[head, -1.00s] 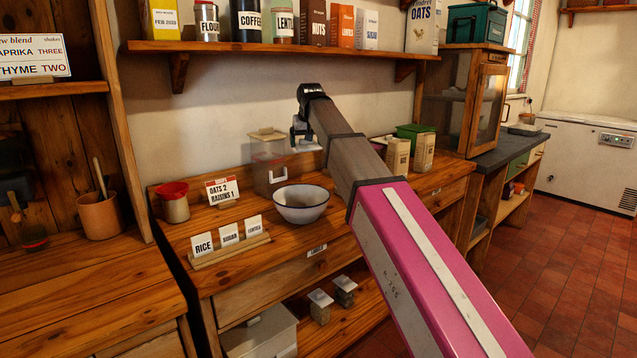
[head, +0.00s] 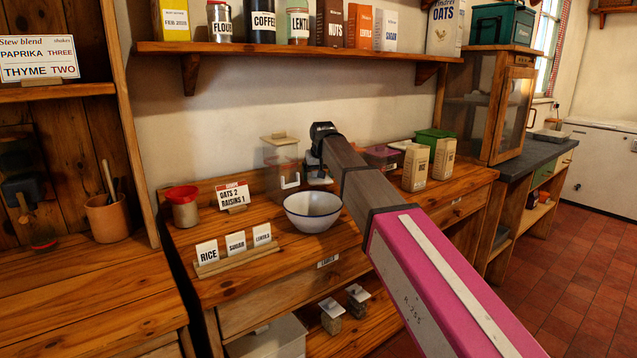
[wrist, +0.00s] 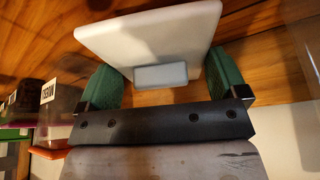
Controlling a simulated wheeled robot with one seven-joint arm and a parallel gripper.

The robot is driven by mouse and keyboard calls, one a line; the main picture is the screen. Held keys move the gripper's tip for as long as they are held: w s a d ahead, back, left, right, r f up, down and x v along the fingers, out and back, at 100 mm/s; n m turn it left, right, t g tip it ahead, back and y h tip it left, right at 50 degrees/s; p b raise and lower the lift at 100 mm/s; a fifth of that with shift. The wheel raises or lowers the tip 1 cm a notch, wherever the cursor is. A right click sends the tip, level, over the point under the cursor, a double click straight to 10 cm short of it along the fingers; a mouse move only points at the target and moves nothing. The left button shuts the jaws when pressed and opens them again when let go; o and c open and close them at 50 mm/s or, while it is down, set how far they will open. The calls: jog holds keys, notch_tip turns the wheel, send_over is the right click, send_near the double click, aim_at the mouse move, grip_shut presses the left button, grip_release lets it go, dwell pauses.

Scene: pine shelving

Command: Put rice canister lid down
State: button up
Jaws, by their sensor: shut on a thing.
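The lid (wrist: 150,35) is a pale square plate with a grey block handle (wrist: 160,75), seen large in the wrist view. My gripper (wrist: 161,84) has its green pads either side of that handle and is shut on it. The wooden counter shows close behind the lid; I cannot tell whether they touch. In the head view my gripper (head: 318,176) is low over the back of the counter, behind the white bowl, partly hidden by my arm. A RICE card (head: 208,252) stands at the counter's front left. I cannot tell which canister is the rice one.
A clear canister (head: 282,178) stands just left of my gripper. The white bowl (head: 312,213) is in front. Two beige packets (head: 416,167) and a green-lidded box (head: 434,136) stand to the right. A shelf (head: 300,49) of jars and boxes runs above.

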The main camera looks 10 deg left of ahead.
aim_at(318, 181)
jog(key=shift+f, duration=1.5)
jog(key=shift+f, duration=0.15)
jog(key=o, duration=0.6)
jog(key=v, duration=1.2)
jog(key=shift+r, duration=0.2)
